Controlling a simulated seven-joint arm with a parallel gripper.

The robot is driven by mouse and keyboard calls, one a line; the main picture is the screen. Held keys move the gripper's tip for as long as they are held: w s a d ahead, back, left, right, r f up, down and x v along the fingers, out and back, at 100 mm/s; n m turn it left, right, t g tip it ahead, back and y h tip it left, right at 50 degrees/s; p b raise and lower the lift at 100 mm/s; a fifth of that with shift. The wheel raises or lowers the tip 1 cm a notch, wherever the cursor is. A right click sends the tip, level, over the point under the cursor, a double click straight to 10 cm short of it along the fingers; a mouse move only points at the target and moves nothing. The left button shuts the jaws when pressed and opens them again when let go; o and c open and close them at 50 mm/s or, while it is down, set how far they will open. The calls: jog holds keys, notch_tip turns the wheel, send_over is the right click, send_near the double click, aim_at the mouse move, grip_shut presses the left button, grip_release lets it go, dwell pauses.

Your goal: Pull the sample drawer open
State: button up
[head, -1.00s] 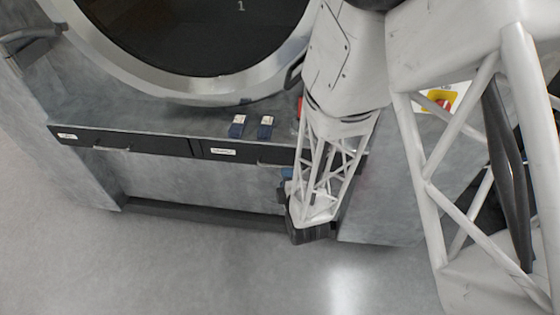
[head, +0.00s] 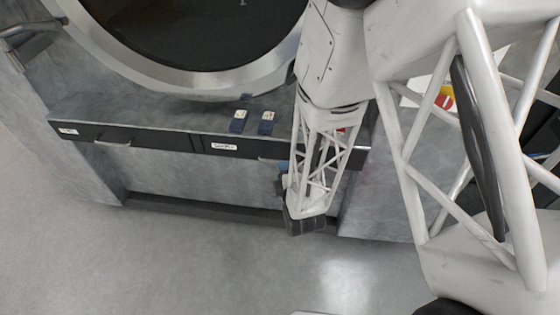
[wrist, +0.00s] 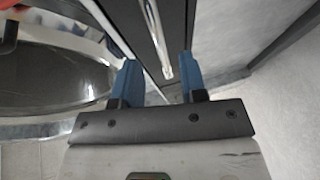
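The sample drawer (head: 240,154) is the right one of two dark drawer fronts under the grey ledge, with a white label whose text is too small to read surely. It looks closed. Its metal handle (head: 268,158) is partly hidden behind my arm in the head view. In the wrist view, the handle (wrist: 155,35) is a shiny bar reaching down between the fingertips. My gripper (wrist: 159,62) is open, with a blue finger on each side of the bar's near end and gaps visible. In the head view, only a bit of blue finger (head: 284,165) shows.
The left drawer (head: 150,138) has its own handle (head: 112,143). Two small blue-and-white items (head: 238,121) and (head: 267,123) stand on the ledge (head: 180,117) below the round door (head: 190,80). The floor (head: 180,250) in front is clear.

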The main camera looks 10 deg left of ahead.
aim_at(265, 150)
jog(key=shift+x, duration=2.85)
grip_shut()
